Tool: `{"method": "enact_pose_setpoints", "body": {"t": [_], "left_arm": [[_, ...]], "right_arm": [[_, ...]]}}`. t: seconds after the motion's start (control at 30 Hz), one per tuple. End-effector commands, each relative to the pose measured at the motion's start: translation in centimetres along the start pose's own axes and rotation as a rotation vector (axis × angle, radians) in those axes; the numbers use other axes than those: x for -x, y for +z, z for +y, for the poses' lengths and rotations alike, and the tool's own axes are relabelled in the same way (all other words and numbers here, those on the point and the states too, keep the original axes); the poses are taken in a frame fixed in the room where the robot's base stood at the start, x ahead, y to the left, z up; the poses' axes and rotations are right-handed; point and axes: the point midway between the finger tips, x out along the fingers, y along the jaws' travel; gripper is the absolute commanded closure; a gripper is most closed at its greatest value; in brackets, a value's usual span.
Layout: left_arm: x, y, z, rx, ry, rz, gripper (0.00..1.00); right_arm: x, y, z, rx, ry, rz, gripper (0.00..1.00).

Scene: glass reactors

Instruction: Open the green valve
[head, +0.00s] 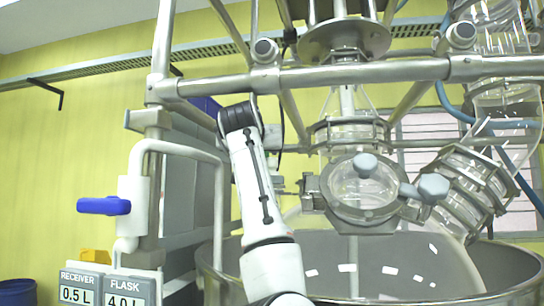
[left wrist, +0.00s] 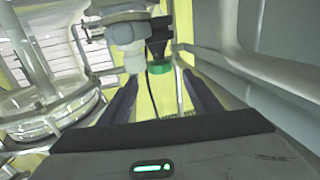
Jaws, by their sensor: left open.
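The green valve (left wrist: 160,68) shows in the left wrist view as a green part on the lower end of a dark fitting. It lies beyond and between the two fingertips in the picture. My left gripper (left wrist: 162,95) is open, with its dark blue fingers on either side of that line of sight and nothing visible between them. I cannot tell the exact distance to the valve. In the head view I cannot make out the green valve or the left gripper; my left arm rises in the middle. My right gripper is in neither view.
A large round vessel (head: 215,280) stands below the metal frame (head: 350,74). A blue valve handle (head: 104,206) is on the left pipe. Glassware (left wrist: 45,112) is close on the left in the wrist view, and a grey pipe (left wrist: 270,75) is close on the right.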

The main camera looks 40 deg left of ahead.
Motion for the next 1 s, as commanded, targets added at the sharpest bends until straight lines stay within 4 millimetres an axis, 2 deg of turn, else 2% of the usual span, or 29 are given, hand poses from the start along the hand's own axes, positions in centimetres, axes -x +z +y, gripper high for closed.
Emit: {"method": "enact_pose_setpoints", "body": {"t": [0.4,0.53,0.7,0.97,1.0], "left_arm": [[-7.1,-0.4,0.1,-0.003,0.002,-0.003,0.43],[-8.8,-0.3,0.1,-0.001,0.001,-0.003,0.43],[-9.8,-0.1,0.1,-0.002,0.001,0.000,0.43],[-9.9,0.0,0.1,-0.001,0.001,0.001,0.43],[-9.9,0.0,0.1,-0.001,0.001,0.001,0.46]], "right_arm": [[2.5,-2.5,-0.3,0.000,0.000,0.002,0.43],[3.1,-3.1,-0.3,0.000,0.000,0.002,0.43],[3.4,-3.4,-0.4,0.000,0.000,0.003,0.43],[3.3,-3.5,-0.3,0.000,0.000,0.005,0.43],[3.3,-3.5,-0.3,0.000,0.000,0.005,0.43]]}}
